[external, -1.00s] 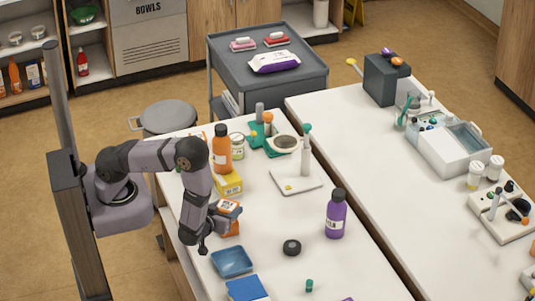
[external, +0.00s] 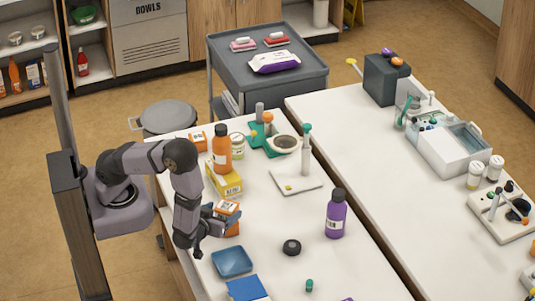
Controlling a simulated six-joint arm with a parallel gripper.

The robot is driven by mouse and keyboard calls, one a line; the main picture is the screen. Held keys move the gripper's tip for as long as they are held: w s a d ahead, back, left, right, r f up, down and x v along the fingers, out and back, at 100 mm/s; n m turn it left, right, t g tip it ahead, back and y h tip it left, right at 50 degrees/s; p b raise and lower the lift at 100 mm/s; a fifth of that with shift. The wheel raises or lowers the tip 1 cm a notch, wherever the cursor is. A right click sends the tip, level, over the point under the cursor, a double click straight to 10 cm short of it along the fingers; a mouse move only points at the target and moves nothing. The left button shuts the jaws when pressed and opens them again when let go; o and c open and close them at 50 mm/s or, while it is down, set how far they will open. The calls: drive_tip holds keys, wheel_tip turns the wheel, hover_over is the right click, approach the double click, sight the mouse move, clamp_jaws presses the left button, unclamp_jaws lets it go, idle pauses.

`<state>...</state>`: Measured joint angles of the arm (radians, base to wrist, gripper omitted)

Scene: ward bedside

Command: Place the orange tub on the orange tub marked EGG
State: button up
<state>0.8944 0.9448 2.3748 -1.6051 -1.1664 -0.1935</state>
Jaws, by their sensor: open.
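An orange tub with a white label (external: 229,207) sits at the left edge of the near table, just beyond my gripper (external: 213,232). It appears to rest on a lower orange tub (external: 235,229), which is mostly hidden by my gripper and dark shapes beside it. I cannot read EGG on either one.
A yellow box (external: 226,182) and orange bottle (external: 222,150) stand behind the tubs. A blue tray (external: 232,262) and blue box (external: 247,289) lie in front. A black round lid (external: 292,247) and purple bottle (external: 335,215) are to the right, with bare table between.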

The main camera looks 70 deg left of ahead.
drive_tip(key=b+v, duration=0.1)
drive_tip(key=v, duration=0.7)
drive_tip(key=shift+s+d, duration=0.25)
drive_tip(key=w+d+m+g+h, duration=0.4)
drive_tip(key=w+d+h, duration=0.5)
drive_tip(key=h, duration=0.2)
drive_tip(key=s+a+r+m+g, duration=0.2)
drive_tip(key=s+a, duration=0.4)
drive_tip(key=a, duration=0.2)
drive_tip(key=s+a+r+m+g+y, duration=0.1)
drive_tip(key=s+a+r+m+g, duration=0.2)
drive_tip(key=s+a, duration=0.4)
drive_tip(key=shift+a+g, duration=0.3)
drive_tip(key=shift+a, duration=0.8)
